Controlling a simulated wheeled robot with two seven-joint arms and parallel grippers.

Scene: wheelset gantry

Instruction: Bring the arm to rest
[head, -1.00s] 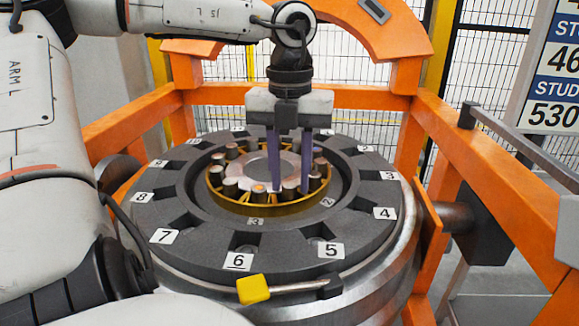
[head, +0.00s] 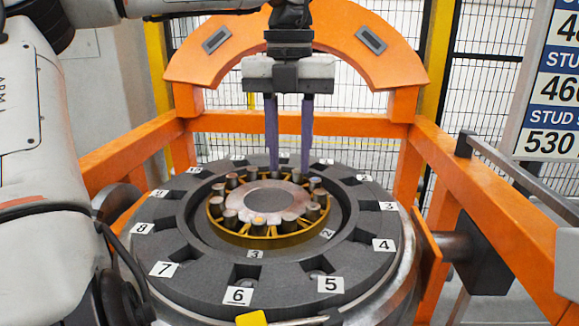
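My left gripper (head: 289,168) hangs from above with its two purple fingers pointing down, apart and with nothing between them. Its fingertips show over the far side of the hub in the wheelset. The wheelset is a dark grey ring (head: 204,272) with numbered slots. Inside it sits a gold ring (head: 230,236) with several metal studs around a pale centre disc (head: 268,198). Whether the fingertips touch anything is hard to tell, but they look clear above the studs. My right gripper is not in view.
An orange gantry frame (head: 350,124) surrounds the wheelset, with an arch (head: 290,40) behind my gripper. A yellow-headed tool (head: 251,318) lies at the near rim, partly cut off. A stud readout board (head: 552,90) stands at the right. Wire fencing stands behind.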

